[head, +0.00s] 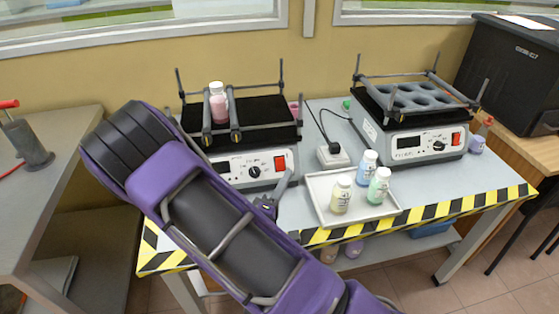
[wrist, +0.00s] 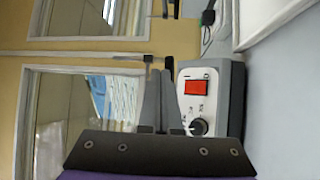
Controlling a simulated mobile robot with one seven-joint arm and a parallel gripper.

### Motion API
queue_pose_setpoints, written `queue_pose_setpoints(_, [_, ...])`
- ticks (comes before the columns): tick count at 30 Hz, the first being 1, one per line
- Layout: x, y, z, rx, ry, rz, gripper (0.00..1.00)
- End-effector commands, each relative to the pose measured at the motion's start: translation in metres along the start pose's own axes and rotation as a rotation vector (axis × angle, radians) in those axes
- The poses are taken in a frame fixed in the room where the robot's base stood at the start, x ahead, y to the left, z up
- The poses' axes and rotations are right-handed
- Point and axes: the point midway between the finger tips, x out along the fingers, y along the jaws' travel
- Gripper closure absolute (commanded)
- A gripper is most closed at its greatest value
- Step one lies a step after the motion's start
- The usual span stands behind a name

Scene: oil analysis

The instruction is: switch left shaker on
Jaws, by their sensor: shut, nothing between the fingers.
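The left shaker (head: 232,168) stands on the grey table, with a white front panel, a black knob and a red switch (head: 280,162) at the panel's right. A white-capped pink bottle (head: 218,105) stands between bars on its black platform. My gripper (head: 289,173) is shut and empty, its fingers pointing up near the panel's lower right corner, close to the switch. In the wrist view the shut fingers (wrist: 160,68) lie left of the panel, beside the red switch (wrist: 197,87) and the black knob (wrist: 198,127). Contact with the switch cannot be told.
A second shaker (head: 410,142) stands at the right with an empty holed rack. A white tray (head: 322,197) with several small bottles lies right of my gripper. A power adapter (head: 333,155) with a cable sits between the shakers. A black machine (head: 510,70) is at far right.

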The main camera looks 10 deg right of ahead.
Motion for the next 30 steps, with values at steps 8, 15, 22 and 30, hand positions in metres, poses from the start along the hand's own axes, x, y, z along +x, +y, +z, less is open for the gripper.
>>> queue_pose_setpoints(8, [0.015,-0.012,-0.010,0.001,-0.001,0.002,1.00])
queue_pose_setpoints(15, [0.039,-0.030,-0.028,0.002,-0.001,0.002,1.00])
queue_pose_setpoints(22, [0.055,-0.042,-0.040,0.001,-0.001,0.000,1.00])
queue_pose_setpoints(30, [0.062,-0.045,-0.045,0.000,-0.001,0.000,1.00])
